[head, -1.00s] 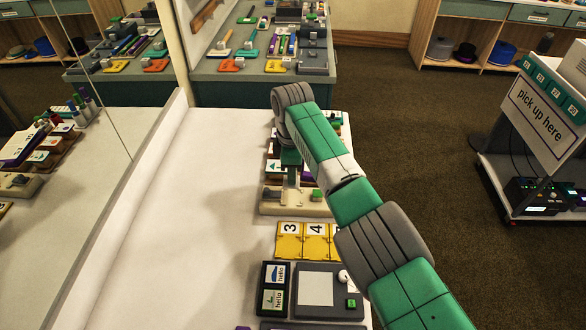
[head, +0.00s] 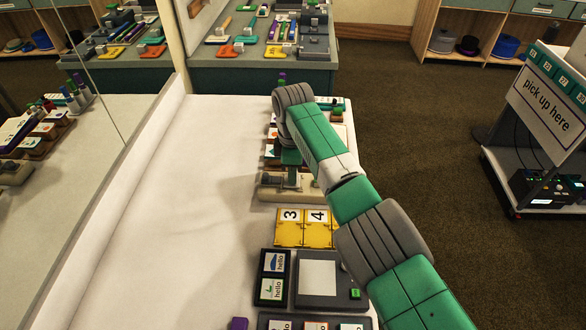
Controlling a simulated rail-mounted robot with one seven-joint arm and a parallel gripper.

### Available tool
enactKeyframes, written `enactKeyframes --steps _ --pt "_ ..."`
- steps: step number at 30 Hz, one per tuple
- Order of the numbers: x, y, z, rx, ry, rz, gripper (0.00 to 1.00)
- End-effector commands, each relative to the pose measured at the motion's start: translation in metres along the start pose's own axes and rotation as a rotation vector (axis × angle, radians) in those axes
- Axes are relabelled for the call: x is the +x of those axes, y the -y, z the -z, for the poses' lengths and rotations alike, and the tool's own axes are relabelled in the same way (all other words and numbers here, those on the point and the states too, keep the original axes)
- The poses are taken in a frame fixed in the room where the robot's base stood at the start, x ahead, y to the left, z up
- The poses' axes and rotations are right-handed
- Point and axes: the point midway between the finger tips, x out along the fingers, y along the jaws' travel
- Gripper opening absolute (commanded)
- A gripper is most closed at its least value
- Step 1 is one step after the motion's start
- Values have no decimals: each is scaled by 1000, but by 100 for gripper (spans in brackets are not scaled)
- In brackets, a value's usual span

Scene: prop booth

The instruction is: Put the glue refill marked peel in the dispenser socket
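My gripper (head: 291,178) points down over a low beige base (head: 270,194) on the white bench. My wrist above it covers much of this spot, and I cannot tell whether the fingers are open or hold anything. I cannot pick out a glue refill marked peel; no such label is readable. I cannot identify the dispenser socket for certain either. Brown racks with small cards (head: 271,151) stand just behind the base, partly hidden by my arm. A purple-tipped upright item (head: 282,78) shows above my wrist.
Yellow cards 3 and 4 (head: 290,228), a black tray of hello cards (head: 261,290) and a grey pad (head: 319,277) lie nearer. The bench's left half (head: 200,230) is clear, beside a mirror (head: 60,150). A pick up here sign (head: 541,112) stands right.

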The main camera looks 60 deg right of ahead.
Motion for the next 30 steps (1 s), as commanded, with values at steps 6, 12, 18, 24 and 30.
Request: enactKeyframes --steps 6,12,18,24,30 --pt "0 0 0 0 0 0 54" --pt "-2 0 0 0 0 0 54" --pt "-40 0 0 -1 -1 -3 54" --pt "-72 0 0 -1 -1 -1 54" --pt "-79 0 0 0 0 0 54"
